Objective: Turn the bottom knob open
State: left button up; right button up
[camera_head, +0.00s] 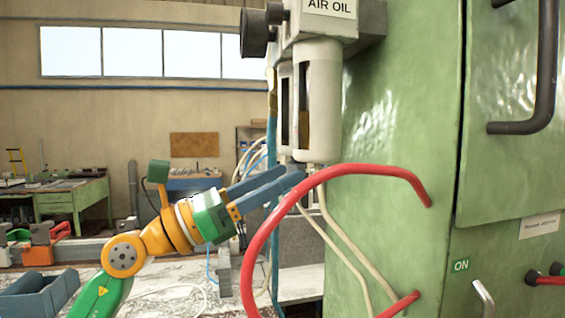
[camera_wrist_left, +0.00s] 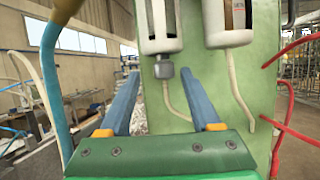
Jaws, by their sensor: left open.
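The air-oil unit (camera_head: 318,100) with its two clear-windowed bowls hangs on the green cabinet. In the left wrist view a small grey bottom knob (camera_wrist_left: 163,73) sits under the left bowl (camera_wrist_left: 158,25). In the head view I cannot make out this knob clearly; the blue fingers are close to where the bowls end. My left gripper (camera_head: 288,178) is open, its two long blue fingers pointing up and right toward the bowls' underside. In the left wrist view the knob appears between the fingertips (camera_wrist_left: 158,78), apparently beyond them and not gripped. My right gripper is not in view.
A thick red hose (camera_head: 258,235) arches in front of the unit, close to my left fingers. Pale tubes (camera_head: 335,245) run below the bowls. The green cabinet (camera_head: 390,150) blocks the right side. A black round knob (camera_head: 256,32) sticks out at the unit's upper left.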

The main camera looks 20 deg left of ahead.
pick_arm(q)
jog(key=shift+s+d+r, duration=0.1)
jog(key=shift+d+r, duration=0.3)
jog(key=shift+d, duration=0.15)
jog(key=shift+f, duration=0.1)
grip_shut()
jog(key=shift+w+a+m+g+h, duration=0.15)
jog(key=shift+w+m+g+h, duration=0.1)
jog(key=shift+m+g+h, duration=0.7)
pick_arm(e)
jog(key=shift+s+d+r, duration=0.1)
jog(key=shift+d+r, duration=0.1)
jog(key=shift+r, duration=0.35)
pick_arm(q)
jog(key=shift+g, duration=0.25)
grip_release()
